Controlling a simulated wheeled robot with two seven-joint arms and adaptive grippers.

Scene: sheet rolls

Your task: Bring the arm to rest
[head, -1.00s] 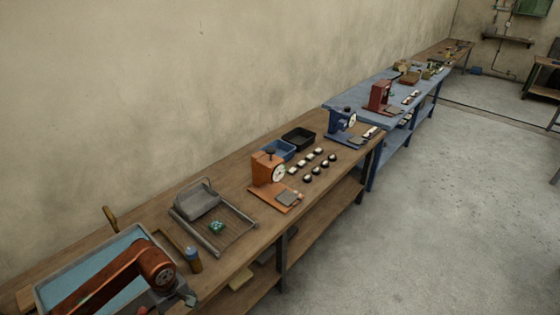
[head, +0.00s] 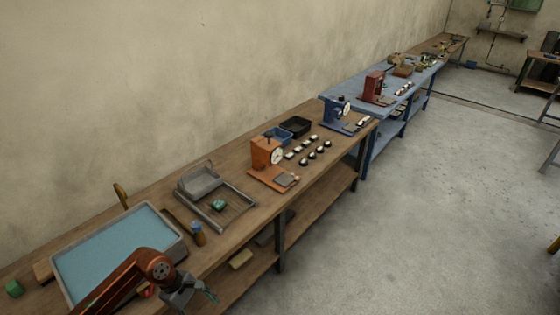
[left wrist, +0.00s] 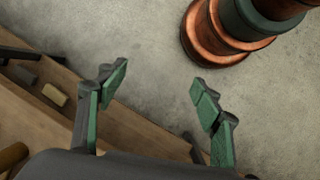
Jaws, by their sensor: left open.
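My left gripper (head: 198,296) is at the lower left of the head view, out past the front edge of the wooden bench (head: 226,170). In the left wrist view its two green-padded fingers (left wrist: 160,98) stand wide apart with nothing between them. Bare concrete floor (left wrist: 150,60) shows between and beyond them. My orange left arm (head: 125,282) crosses the near end of a tray with a blue surface (head: 118,240). My right gripper is in neither view.
An orange dial press (head: 266,158), dark bins (head: 295,126) and several small rolls (head: 308,152) stand farther along.

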